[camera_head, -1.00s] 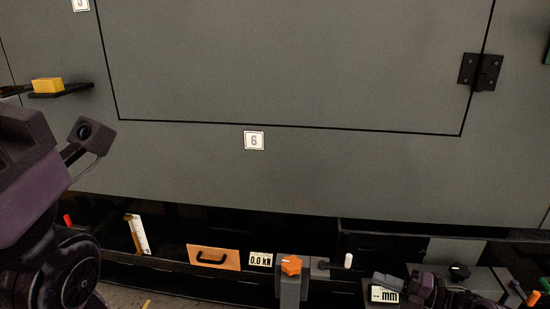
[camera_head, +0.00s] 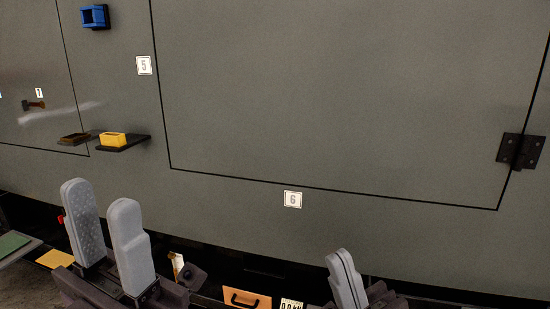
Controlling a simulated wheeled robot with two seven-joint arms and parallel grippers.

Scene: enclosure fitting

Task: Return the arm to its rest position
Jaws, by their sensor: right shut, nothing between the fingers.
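My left gripper (camera_head: 104,232) stands upright at the lower left, in front of the grey enclosure panel (camera_head: 330,100). Its two grey fingers are apart and nothing shows between them. My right gripper (camera_head: 346,279) is at the bottom, right of centre. Its two grey fingers are together and hold nothing. Both grippers point up and appear clear of the panel. Most of both arms is below the picture.
A small shelf with a yellow block (camera_head: 112,140) juts from the panel at the left. A blue square fitting (camera_head: 95,17) is above it. A black hinge (camera_head: 520,151) is at the right. An orange drawer front (camera_head: 246,299) shows at the bottom.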

